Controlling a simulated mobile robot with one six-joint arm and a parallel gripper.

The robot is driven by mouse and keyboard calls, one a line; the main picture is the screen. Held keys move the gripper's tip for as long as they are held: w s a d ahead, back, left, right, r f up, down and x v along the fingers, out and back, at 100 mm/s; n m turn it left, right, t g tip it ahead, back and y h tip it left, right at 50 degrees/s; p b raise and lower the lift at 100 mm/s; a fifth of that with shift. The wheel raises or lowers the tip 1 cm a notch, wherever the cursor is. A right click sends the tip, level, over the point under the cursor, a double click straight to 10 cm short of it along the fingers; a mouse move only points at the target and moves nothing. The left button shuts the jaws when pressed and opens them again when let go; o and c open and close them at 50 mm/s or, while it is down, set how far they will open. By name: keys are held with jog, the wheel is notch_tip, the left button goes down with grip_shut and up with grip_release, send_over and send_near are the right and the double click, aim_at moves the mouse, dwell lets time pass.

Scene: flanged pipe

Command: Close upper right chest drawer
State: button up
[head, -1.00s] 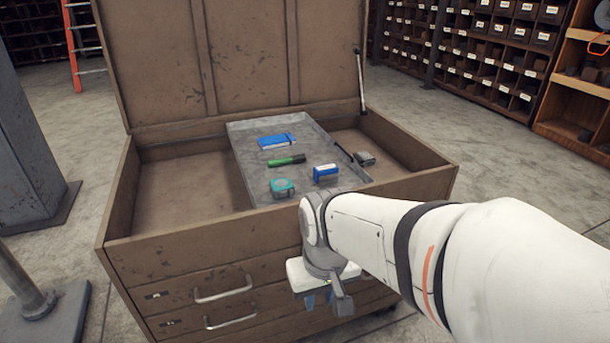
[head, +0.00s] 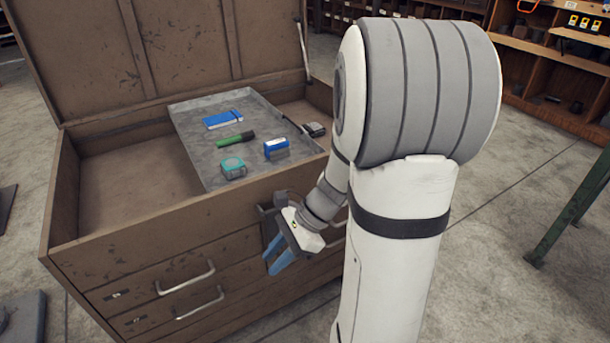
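The brown chest (head: 150,240) stands with its lid raised and drawers in its front. The upper right drawer (head: 268,212) is mostly hidden behind my gripper and arm; a dark gap at its top left suggests it stands out a little, but how far I cannot tell. Part of a handle (head: 338,244) shows right of my gripper. My gripper (head: 277,256) is in front of that drawer, its blue fingers pointing down and left. The fingers look apart with nothing between them. Whether they touch the drawer I cannot tell.
A grey tray (head: 190,165) on the chest holds a blue notebook (head: 223,119), a green marker (head: 235,139), a blue box (head: 276,148) and a teal tape measure (head: 232,167). A green metal leg (head: 572,210) stands at right. Floor (head: 500,240) is clear between.

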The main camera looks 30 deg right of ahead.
jog(key=w+d+f+m+t+y, duration=0.1)
jog(key=w+d+f+m+t, duration=0.3)
jog(key=d+m, duration=0.4)
jog(key=w+d+f+m+t+y, duration=0.15)
jog(key=w+d+m+t, duration=0.35)
jog(key=m, duration=0.6)
jog(key=s+d+f+m+t+h, duration=0.25)
jog(key=d+f+m+h, duration=0.2)
jog(key=d+m, duration=0.4)
jog(key=s+d+f+m+t+h, duration=0.1)
jog(key=d+f+m+t+h, duration=0.35)
jog(key=d+m, duration=0.4)
jog(key=shift+n+g+h, duration=0.3)
jog(key=shift+n+h, duration=0.05)
jog(key=shift+n, duration=0.25)
jog(key=x, duration=0.2)
jog(key=d+x, duration=0.1)
jog(key=x, duration=0.2)
jog(key=b+x, duration=0.1)
jog(key=x, duration=0.2)
jog(key=shift+d+r, duration=0.15)
jog(key=shift+r, duration=0.15)
jog(key=shift+c, duration=0.5)
grip_shut()
